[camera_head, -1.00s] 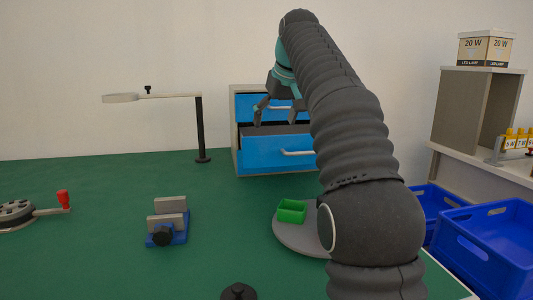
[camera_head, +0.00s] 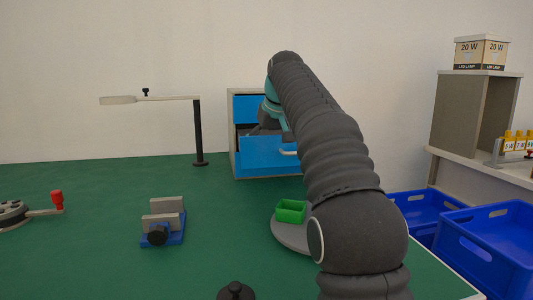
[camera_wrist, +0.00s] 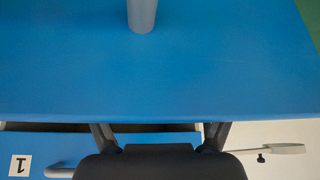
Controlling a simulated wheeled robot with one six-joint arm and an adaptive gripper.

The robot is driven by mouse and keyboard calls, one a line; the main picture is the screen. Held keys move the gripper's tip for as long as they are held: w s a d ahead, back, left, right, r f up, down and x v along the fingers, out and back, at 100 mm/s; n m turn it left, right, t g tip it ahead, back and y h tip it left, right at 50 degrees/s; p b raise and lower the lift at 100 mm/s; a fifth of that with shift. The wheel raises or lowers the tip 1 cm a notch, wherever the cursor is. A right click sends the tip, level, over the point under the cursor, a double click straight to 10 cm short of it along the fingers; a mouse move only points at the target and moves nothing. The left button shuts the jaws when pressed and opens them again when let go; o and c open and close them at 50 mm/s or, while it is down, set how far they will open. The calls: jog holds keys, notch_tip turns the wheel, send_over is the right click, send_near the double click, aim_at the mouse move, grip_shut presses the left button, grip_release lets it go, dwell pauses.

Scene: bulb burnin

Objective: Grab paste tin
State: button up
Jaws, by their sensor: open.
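No paste tin is visible in either view; the inside of the drawer is hidden. The blue-fronted drawer cabinet (camera_head: 233,145) stands at the back of the green bench. Its lower drawer front (camera_head: 268,155) sits forward of the upper one, with a dark gap above it. My gripper (camera_head: 262,130) is at that gap, partly hidden by my arm. In the wrist view the lower drawer front (camera_wrist: 160,75) fills most of the picture, with a grey handle (camera_wrist: 142,14). My gripper (camera_wrist: 160,128) shows two spread fingers at the drawer's edge, with nothing seen between them.
A lamp stand (camera_head: 198,130) is left of the cabinet. A vise (camera_head: 163,225), a green tray (camera_head: 290,211) on a grey disc (camera_head: 288,236) and a red-handled crank (camera_head: 57,201) are nearer. Blue crates (camera_head: 485,240) stand at right. The bench's middle is clear.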

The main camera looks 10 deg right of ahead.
jog(key=c, duration=1.4)
jog(key=shift+r, duration=0.15)
